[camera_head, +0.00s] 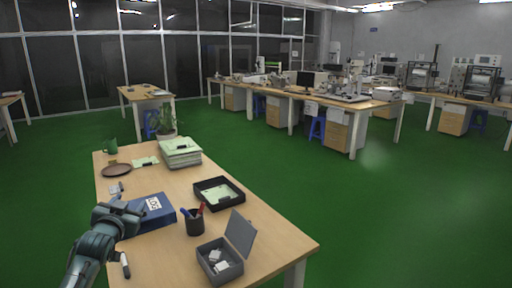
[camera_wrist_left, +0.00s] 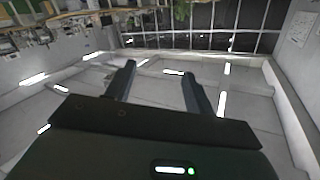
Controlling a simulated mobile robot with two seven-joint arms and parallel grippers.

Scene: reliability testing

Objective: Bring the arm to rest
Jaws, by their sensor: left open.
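My left arm (camera_head: 92,242) comes in from the lower left in the head view, over the near left edge of the wooden table (camera_head: 150,256). My left gripper (camera_head: 127,205) is beside the left end of the blue binder. In the left wrist view, the two fingers of the left gripper (camera_wrist_left: 158,71) stand apart with nothing between them. That view looks up at the ceiling lights and the windows. My right gripper is in neither view.
Green floor (camera_head: 340,205) lies clear to the right.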

